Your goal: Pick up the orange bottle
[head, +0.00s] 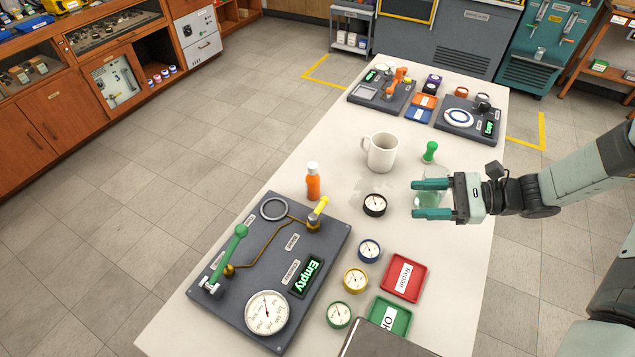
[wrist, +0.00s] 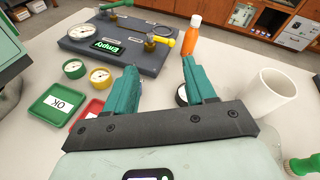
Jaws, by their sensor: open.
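The orange bottle (head: 313,183) with a white cap stands upright near the far left edge of the table, just beyond the grey test board. It also shows in the wrist view (wrist: 190,42), upright past my fingers and a little right of them. My gripper (head: 415,199) has teal fingers and is open and empty, above the right part of the table. In the wrist view its fingers (wrist: 160,78) stand apart with nothing between them. The bottle is well to the left of my gripper in the head view, not touching it.
A white mug (head: 380,152) and a dark-rimmed gauge (head: 374,205) stand between bottle and gripper. A clear glass vessel (head: 431,186) is by my fingers, with a green-topped object (head: 430,151) behind. The test board (head: 225,310) has a green lever and yellow-handled valve. Red (head: 404,278) and green (head: 389,318) trays lie nearer.

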